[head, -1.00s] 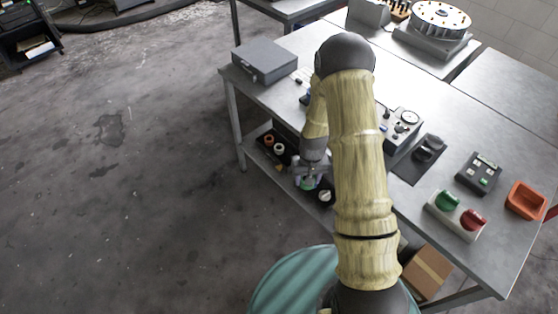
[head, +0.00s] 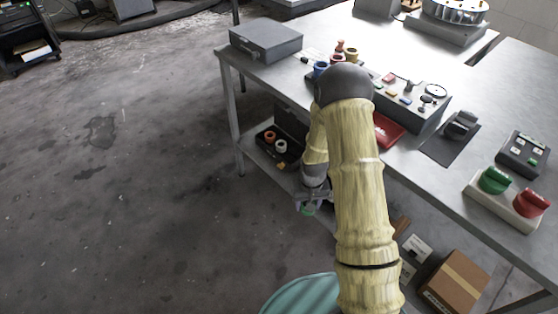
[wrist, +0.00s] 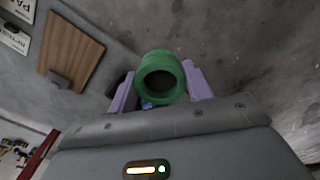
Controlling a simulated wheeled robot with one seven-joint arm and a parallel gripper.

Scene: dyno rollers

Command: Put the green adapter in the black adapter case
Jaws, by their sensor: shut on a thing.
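The green adapter (wrist: 160,78) is a ring with a dark hollow, held between the pale purple fingers of my gripper (wrist: 160,90) in the wrist view. In the head view my gripper (head: 309,203) is just off the front edge of the lower shelf, and the green adapter (head: 308,210) shows small at its tip. The black adapter case (head: 291,163) stands open on the lower shelf, left of and behind my gripper. An orange ring and a white ring sit in it, with a small yellow mark near its front. My arm hides the case's right part.
The grey table (head: 385,170) stands above the shelf; its leg (head: 236,120) is left of the case. A grey box (head: 266,40), coloured adapters and a control box (head: 415,105) are on the tabletop. A cardboard box (head: 455,282) is low at right. The floor at left is clear.

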